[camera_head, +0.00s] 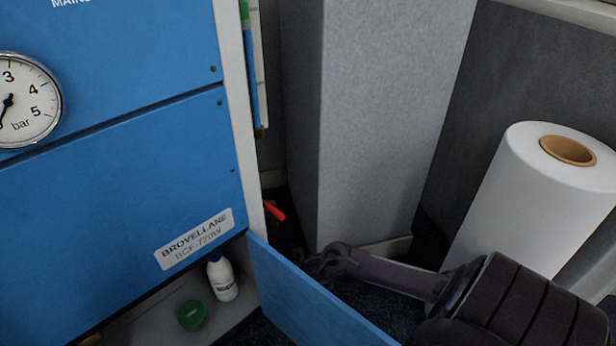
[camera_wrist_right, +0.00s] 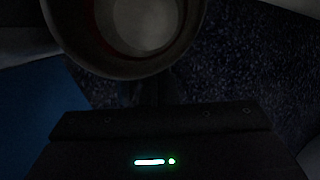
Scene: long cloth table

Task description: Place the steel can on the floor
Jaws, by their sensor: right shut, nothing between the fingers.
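A round, open-topped metal can (camera_wrist_right: 135,68) fills the top of the right wrist view, close to the camera; its rim is dull brown-grey and its inside is dim, with a reddish patch. It looks like the steel can, but the view is dark. I cannot make it out in the head view, where the open blue door hides part of the floor. My right gripper (camera_head: 318,262) is low beside the top edge of that door. It is shut with nothing held; its fingers show dimly just below the can's rim in the wrist view. My left gripper is not in view.
The open blue door (camera_head: 305,300) juts from the blue cabinet (camera_head: 110,190). A white bottle (camera_head: 222,278) and a green-capped item (camera_head: 192,316) stand in the lower compartment. A grey pillar (camera_head: 375,120) and a large white roll (camera_head: 535,200) bound the dark speckled floor (camera_wrist_right: 240,60).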

